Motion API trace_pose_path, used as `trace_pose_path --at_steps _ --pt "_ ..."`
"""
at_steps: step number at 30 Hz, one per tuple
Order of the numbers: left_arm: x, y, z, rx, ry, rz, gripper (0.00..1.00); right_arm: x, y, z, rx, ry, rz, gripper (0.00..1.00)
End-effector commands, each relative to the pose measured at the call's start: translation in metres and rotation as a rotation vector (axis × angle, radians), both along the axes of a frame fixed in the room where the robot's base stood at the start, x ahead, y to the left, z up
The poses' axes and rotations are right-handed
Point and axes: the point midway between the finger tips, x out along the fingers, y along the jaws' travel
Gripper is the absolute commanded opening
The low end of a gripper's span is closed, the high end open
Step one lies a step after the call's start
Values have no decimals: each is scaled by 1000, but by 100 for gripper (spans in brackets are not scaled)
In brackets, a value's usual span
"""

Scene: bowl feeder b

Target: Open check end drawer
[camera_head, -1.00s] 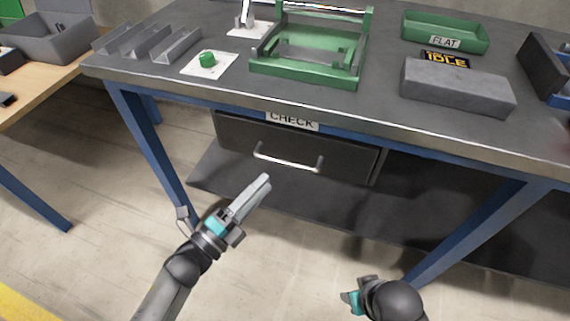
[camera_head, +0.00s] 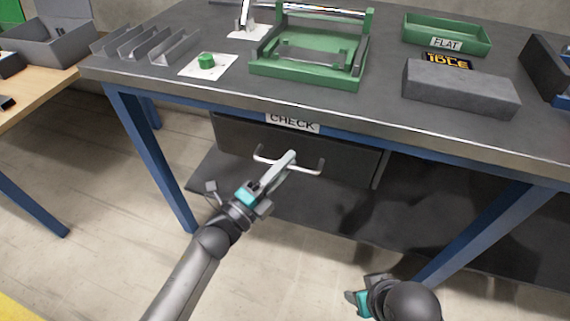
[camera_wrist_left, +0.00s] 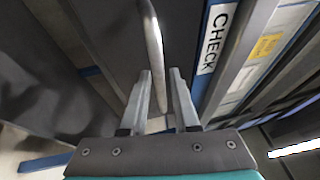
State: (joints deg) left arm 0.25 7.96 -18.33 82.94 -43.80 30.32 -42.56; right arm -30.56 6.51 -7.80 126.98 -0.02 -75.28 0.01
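The dark check drawer (camera_head: 345,157) sits under the workbench, below a white label reading CHECK (camera_head: 292,123). It looks shut. Its silver bar handle (camera_head: 314,170) runs across the front. My left gripper (camera_head: 287,160) is at the middle of the handle and hides part of it. In the left wrist view, the two fingers (camera_wrist_left: 160,85) are apart, and the handle (camera_wrist_left: 152,40) runs toward the gap between them. The CHECK label (camera_wrist_left: 212,45) is to the right there. My right gripper (camera_head: 357,297) is low in the head view, away from the drawer; its fingers do not show clearly.
The workbench top (camera_head: 215,95) carries a green fixture (camera_head: 310,70), a green tray marked FLAT (camera_head: 445,36), a grey block (camera_head: 460,88) and a green button (camera_head: 206,61). Blue bench legs (camera_head: 150,160) stand either side. The floor in front is clear.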

Motion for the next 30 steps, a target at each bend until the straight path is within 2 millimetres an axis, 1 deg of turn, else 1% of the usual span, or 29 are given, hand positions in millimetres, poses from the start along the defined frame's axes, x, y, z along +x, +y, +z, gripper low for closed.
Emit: trace_pose_path --at_steps 1,7,30 --pt "0 0 0 0 0 0 22 0 0 0 0 -1 0 50" --pt "0 0 0 0 0 0 0 0 0 0 0 -1 0 50" --pt "0 0 0 0 0 0 0 0 0 0 1 0 0 50"
